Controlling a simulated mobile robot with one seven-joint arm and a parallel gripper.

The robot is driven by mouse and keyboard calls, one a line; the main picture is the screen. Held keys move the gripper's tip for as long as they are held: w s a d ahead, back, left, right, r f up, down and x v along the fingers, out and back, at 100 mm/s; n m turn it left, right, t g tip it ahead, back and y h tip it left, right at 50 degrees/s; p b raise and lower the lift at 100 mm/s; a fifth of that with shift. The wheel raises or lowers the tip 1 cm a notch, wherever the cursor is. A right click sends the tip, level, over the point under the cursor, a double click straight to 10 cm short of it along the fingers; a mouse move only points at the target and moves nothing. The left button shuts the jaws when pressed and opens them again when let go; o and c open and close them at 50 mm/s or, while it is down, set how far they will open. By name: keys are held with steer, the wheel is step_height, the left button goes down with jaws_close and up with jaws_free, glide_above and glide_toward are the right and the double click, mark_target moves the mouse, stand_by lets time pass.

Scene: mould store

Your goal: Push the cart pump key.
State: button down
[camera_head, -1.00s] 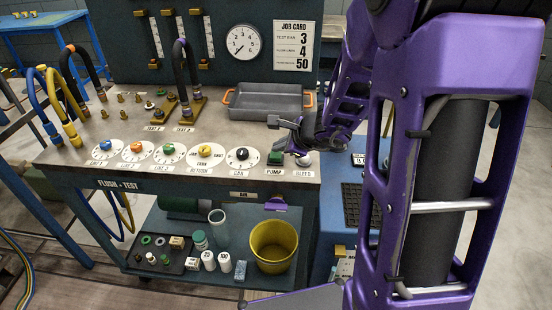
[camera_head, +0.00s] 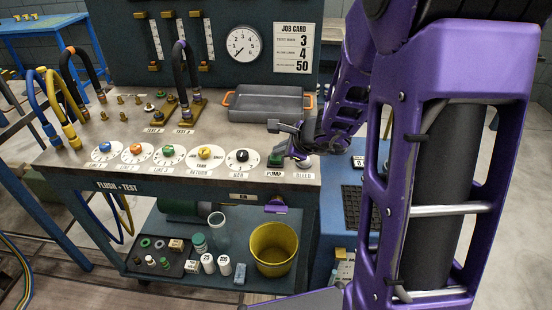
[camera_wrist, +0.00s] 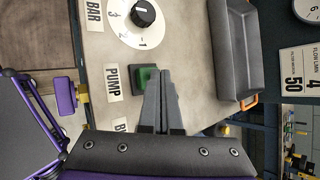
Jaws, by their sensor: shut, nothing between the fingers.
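The pump key (camera_head: 276,160) is a green block on a dark base at the right front of the bench top, above the PUMP label (camera_head: 275,174). The wrist view shows the key (camera_wrist: 147,78) close to the left of my fingertips. My gripper (camera_head: 273,126) is shut and empty, just over the bench beside the key. In the wrist view its two grey fingers (camera_wrist: 163,76) lie together and partly overlap the right edge of the key's base. I cannot tell whether they touch it.
The black BAR dial (camera_head: 241,156) is left of the key. A grey tray (camera_head: 266,115) with orange handles stands behind. The BLEED label (camera_head: 303,174) is to the right, its control hidden by my gripper. A gauge (camera_head: 243,44) hangs on the back panel.

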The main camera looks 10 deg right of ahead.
mark_target(279, 159)
stand_by(0.3)
steer(key=shift+r+p, duration=0.65)
steer(key=shift+r, duration=0.2)
step_height(279, 159, up, 6)
steer(key=p, duration=0.4)
steer(key=shift+p, duration=0.3)
